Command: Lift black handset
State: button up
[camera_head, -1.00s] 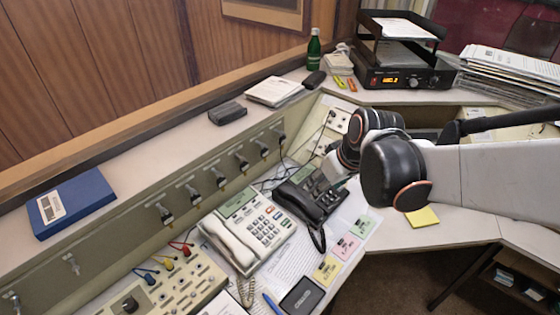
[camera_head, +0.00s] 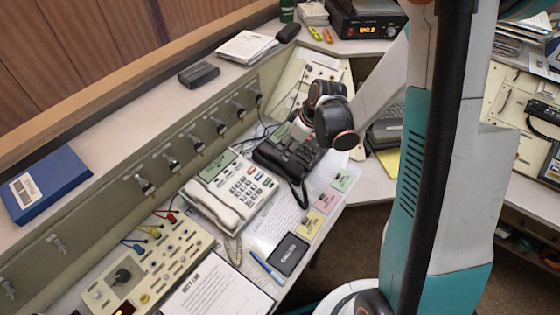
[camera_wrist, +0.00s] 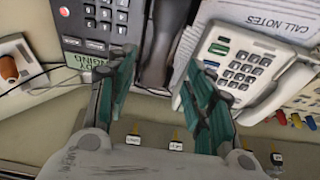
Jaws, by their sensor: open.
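The black handset (camera_wrist: 157,50) shows in the wrist view as a dark upright bar beside the keypad of the black desk phone (camera_wrist: 95,22). In the head view the black phone (camera_head: 300,152) sits on the desk beyond the white phone, partly hidden by my arm. My gripper (camera_wrist: 158,62) is open, pointing down over the black phone, with the handset between its two green-sided fingers in the wrist view. I cannot tell how far the fingertips are above it. No grip on it shows.
A switch panel (camera_head: 150,262), a dark tablet (camera_head: 290,253), a blue pen (camera_head: 267,268) and papers crowd the desk. A ledge with jacks runs behind.

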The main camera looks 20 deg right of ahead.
aim_at(281, 156)
jog(key=b+x, duration=0.3)
jog(key=x, duration=0.5)
jog(key=shift+w+a+f, duration=0.1)
jog(key=shift+c, duration=0.3)
grip_shut()
